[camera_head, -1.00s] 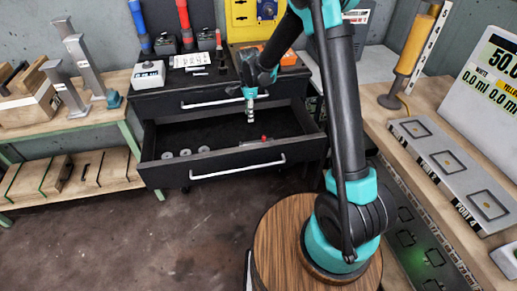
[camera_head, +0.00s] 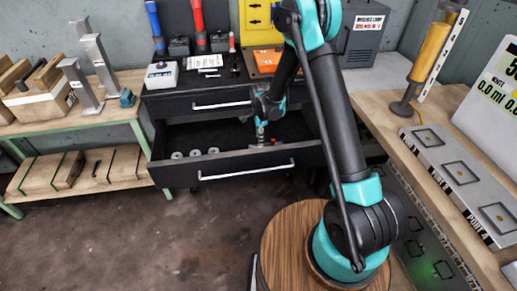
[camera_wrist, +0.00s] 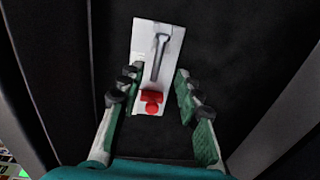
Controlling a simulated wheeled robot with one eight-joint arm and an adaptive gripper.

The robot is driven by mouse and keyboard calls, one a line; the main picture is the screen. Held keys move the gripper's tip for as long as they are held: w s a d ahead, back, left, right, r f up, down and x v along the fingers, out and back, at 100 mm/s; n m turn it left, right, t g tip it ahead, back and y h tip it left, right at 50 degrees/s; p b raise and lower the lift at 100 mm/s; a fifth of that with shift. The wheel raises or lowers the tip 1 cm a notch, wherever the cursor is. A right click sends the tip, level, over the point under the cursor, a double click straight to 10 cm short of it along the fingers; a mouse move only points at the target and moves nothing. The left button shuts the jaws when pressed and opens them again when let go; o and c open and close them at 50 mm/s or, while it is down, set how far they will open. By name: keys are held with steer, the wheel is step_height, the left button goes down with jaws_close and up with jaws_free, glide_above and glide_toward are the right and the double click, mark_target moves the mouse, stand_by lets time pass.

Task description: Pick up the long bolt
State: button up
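A grey long bolt (camera_wrist: 158,60) lies on a white plate (camera_wrist: 172,50) in the wrist view, its wider end toward the top of the picture. A red piece (camera_wrist: 152,100) sits at the plate's lower end. My gripper (camera_wrist: 157,74) is open, with one finger on each side of the plate and bolt, and nothing is held. In the head view, my gripper (camera_head: 261,140) reaches down into the open drawer (camera_head: 222,173). The bolt cannot be made out there.
Several pale washers (camera_head: 195,153) lie in the drawer's left part. The shut drawer (camera_head: 222,105) above and the dark drawer walls are close to my gripper. A wooden bench with a grey port panel (camera_head: 460,175) stands at the right. A green-framed shelf (camera_head: 75,128) stands left.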

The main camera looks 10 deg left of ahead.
steer(key=f, duration=0.5)
steer(key=shift+d, duration=0.3)
jaws_close()
